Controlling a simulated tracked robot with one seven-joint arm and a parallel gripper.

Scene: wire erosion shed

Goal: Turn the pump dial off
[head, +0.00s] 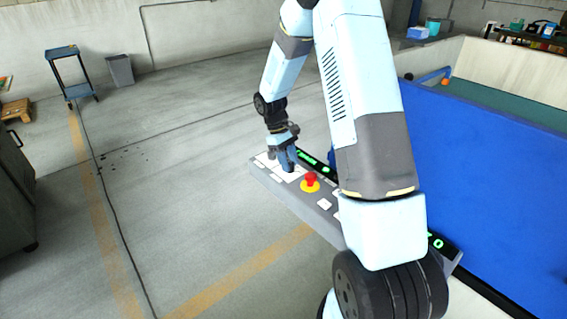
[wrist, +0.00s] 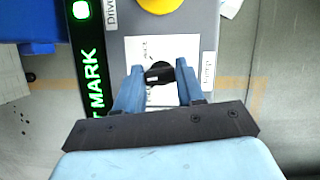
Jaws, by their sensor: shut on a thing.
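The pump dial (wrist: 157,74) is a small black knob with a pale mark, on a white printed plate (wrist: 150,48) on the grey control panel (head: 262,172). A small label (wrist: 208,71) beside the plate is too blurred to read surely. My gripper (head: 289,166) reaches down to the far left end of the panel. In the wrist view its two blue fingers stand on either side of the dial and are shut on it. In the head view the fingers hide the dial. The print under the fingers is partly hidden, so I cannot read the dial's setting.
A red mushroom button (head: 311,177) on a yellow base sits close beside my gripper on the same panel. A black display strip (wrist: 88,70) with green lettering runs along the panel. A blue machine wall (head: 470,180) stands at the right.

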